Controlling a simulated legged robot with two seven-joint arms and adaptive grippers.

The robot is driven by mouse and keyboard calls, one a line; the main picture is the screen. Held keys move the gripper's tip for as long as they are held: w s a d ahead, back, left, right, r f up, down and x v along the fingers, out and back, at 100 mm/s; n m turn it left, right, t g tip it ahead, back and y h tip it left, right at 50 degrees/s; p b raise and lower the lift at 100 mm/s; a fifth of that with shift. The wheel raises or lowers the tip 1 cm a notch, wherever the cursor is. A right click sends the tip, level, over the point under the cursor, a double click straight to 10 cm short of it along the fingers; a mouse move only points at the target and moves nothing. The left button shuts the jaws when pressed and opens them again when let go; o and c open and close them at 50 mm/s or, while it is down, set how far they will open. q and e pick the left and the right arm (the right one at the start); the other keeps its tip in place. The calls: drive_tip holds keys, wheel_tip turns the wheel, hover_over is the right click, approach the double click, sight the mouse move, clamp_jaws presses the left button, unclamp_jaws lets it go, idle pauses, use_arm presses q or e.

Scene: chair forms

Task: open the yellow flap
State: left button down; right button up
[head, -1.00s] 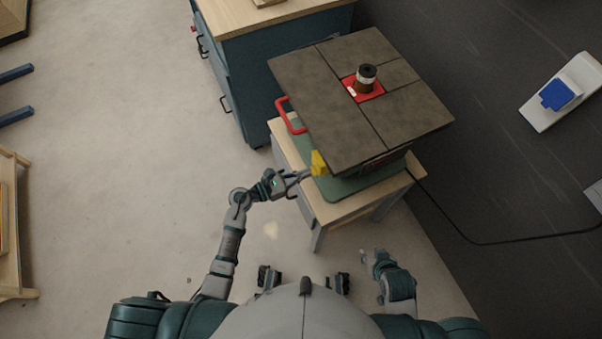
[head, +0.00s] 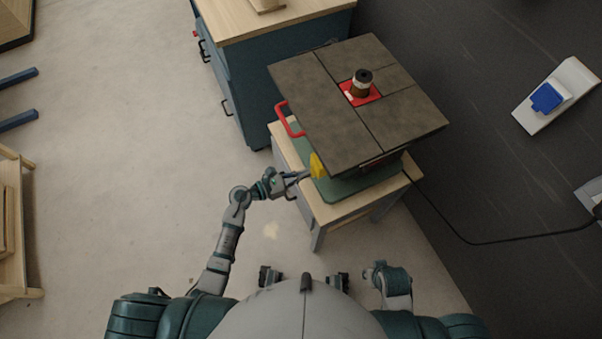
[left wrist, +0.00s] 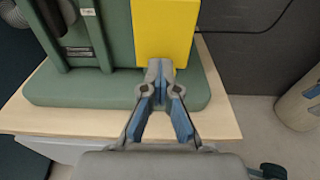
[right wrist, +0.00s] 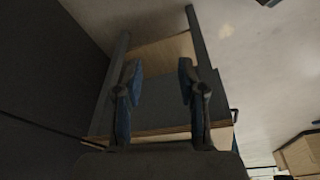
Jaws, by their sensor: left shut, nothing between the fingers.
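The yellow flap (head: 317,166) is on the near side of the machine, below the grey-brown tabletop (head: 330,130). In the left wrist view the flap (left wrist: 165,30) is a flat yellow panel on the green machine body (left wrist: 118,35). My left gripper (head: 302,177) is at the flap's lower edge. In the left wrist view its fingertips (left wrist: 160,68) are together, with nothing between them, in front of the flap's bottom; whether they touch it I cannot tell. My right gripper (right wrist: 158,75) is open and empty, away from the machine, low at the right in the head view (head: 372,270).
The machine stands on a wooden-topped stand (head: 340,212). A red handle (head: 286,118) juts from the tabletop's left side. A blue cabinet (head: 275,80) stands behind to the left. A black cable (head: 480,241) runs right across dark floor.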

drive_tip(key=shift+a, duration=0.15)
idle(0.7)
